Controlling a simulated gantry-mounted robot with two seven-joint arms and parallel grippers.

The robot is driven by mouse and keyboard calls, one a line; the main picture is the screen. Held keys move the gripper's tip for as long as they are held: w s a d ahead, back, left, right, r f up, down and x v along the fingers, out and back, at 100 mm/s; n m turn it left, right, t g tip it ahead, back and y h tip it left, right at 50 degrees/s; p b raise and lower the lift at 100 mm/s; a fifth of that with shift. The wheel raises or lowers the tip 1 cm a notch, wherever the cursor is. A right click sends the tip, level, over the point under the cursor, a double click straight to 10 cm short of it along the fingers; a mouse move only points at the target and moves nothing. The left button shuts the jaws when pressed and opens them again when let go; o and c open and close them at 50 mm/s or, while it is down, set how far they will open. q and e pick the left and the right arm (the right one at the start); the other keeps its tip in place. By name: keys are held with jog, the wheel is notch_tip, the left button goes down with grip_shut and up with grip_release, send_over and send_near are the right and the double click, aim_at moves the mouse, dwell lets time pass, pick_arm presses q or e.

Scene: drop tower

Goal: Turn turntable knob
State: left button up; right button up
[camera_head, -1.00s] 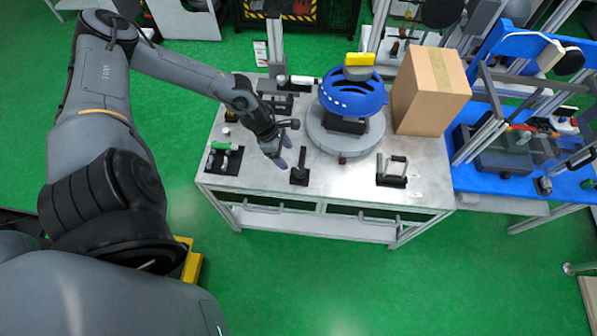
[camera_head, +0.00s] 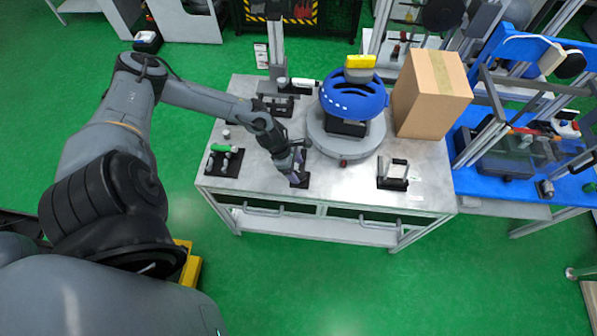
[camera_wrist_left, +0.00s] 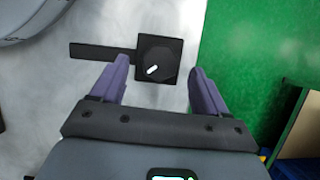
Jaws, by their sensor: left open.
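My right gripper is not seen.
A cardboard box (camera_head: 430,95) stands right of the turntable. A black clamp-like fixture (camera_head: 392,181) is at the front right of the metal table (camera_head: 345,190). A fixture with a green part (camera_head: 222,160) is at the left. The table's front edge is close to the knob.

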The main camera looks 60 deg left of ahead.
aim_at(300, 176)
pick_arm(q)
jog(key=shift+x, duration=1.35)
jog(key=shift+c, duration=0.4)
jog(key=c, duration=0.9)
